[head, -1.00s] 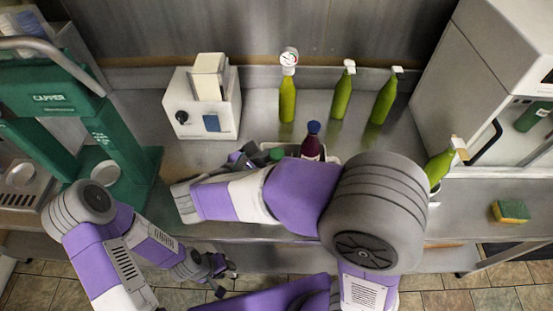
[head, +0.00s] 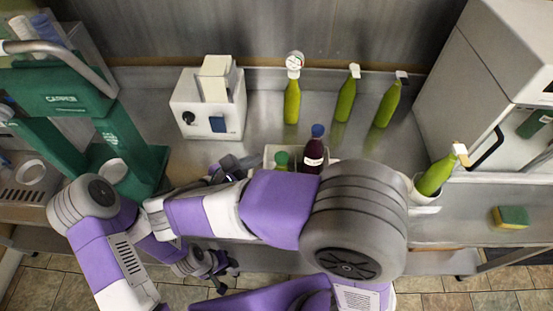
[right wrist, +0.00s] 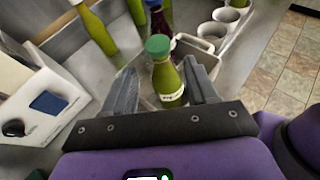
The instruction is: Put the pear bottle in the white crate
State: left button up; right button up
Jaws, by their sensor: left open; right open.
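A green bottle with a green cap (right wrist: 166,82), which I take for the pear bottle, stands between the spread fingers of my right gripper (right wrist: 159,70) in the right wrist view. Its label is too small to read. In the head view only its cap and upper part (head: 281,160) show, inside the outline of the white crate (head: 268,154); its base is hidden. My right gripper (head: 228,167) is open, just left of it. A dark purple bottle with a blue cap (head: 314,152) is in the crate beside it. My left gripper (head: 217,275) is open and empty, low over the floor.
Green bottles stand along the back, one with a gauge (head: 291,100) and two with white tops (head: 346,98) (head: 387,103). Another leans in a white cup (head: 436,176) at right. A white device (head: 210,105) and green capper (head: 135,150) stand left. A sponge (head: 511,217) lies right.

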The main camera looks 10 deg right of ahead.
jog(key=p+v, duration=0.1)
jog(key=v, duration=0.5)
dwell(0.4)
